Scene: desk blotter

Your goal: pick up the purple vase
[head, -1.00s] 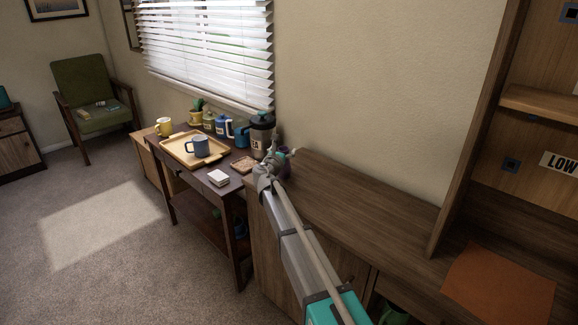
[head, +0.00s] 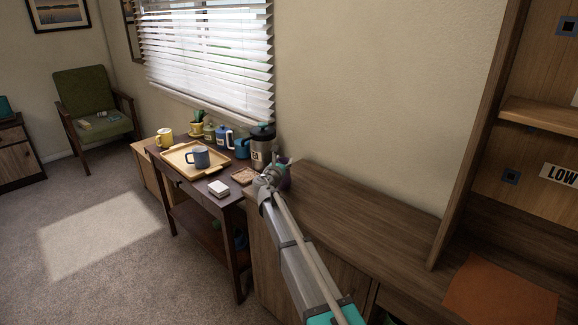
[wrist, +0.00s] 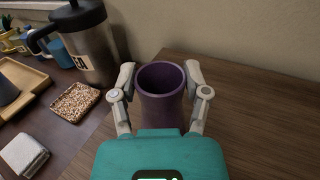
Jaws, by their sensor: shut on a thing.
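The purple vase (wrist: 160,108) stands upright between the two fingers of my gripper (wrist: 160,78) in the wrist view, its open mouth facing up. My gripper is shut on the vase, one finger against each side. The lower part of the vase is hidden behind the teal gripper body. In the head view, my gripper (head: 272,178) is at the left end of the long wooden desk top, and only a small part of the vase (head: 285,182) shows behind it. I cannot tell whether the vase's base touches the wood.
A speckled coaster (wrist: 75,102) and a white block (wrist: 22,154) lie on the dark side table. The desk top (head: 350,205) is clear to the right.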

